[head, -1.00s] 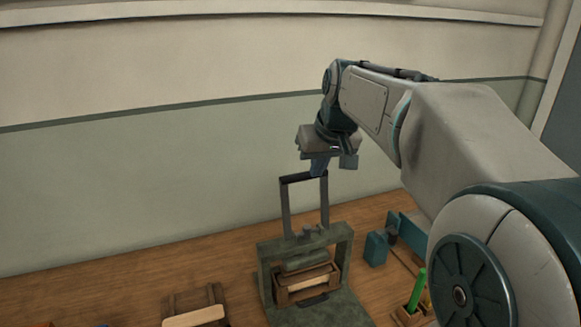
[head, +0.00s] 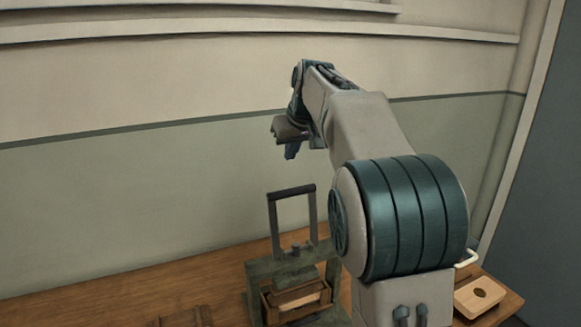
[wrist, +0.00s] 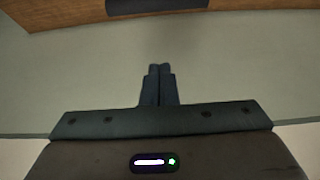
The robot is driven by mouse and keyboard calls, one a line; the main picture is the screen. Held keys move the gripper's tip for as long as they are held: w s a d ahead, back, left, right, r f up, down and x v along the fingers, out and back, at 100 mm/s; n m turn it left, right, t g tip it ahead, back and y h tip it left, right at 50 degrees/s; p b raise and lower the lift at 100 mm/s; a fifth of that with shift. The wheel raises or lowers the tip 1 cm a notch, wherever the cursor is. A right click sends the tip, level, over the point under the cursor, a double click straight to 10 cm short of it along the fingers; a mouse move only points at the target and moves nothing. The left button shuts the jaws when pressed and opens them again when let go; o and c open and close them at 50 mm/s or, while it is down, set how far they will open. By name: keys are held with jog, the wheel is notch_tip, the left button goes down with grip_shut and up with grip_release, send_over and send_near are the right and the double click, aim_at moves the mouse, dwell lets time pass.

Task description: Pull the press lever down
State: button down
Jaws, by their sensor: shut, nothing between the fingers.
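The press (head: 255,285) is a dark green frame on the wooden bench, at the bottom of the head view. Its lever (head: 291,191) is a tall grey U-shaped handle with a dark crossbar, standing upright above the frame. My gripper (head: 291,153) is above the crossbar, apart from it, with its dark blue fingers pointing down. In the wrist view the fingers (wrist: 160,70) are together with nothing between them. A wooden box (head: 268,300) with a pale block (head: 300,295) sits inside the press. My arm hides the area right of the press.
The wooden bench (head: 90,295) runs along a wall (head: 120,210). A wooden piece (head: 187,318) is cut off at the bottom edge. A pale wooden block with a dark hole (head: 487,295) lies at the right end. In the wrist view a dark shape (wrist: 155,5) shows at the top edge; I cannot tell what it is.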

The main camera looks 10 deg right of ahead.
notch_tip(320, 180, down, 9)
jog(key=p, duration=0.1)
jog(key=shift+w+r+p, duration=0.15)
jog(key=shift+w+p, duration=0.2)
jog(key=shift+p, duration=0.05)
jog(key=shift+a, duration=0.1)
jog(key=shift+s+b, duration=0.1)
jog(key=shift+b, duration=0.35)
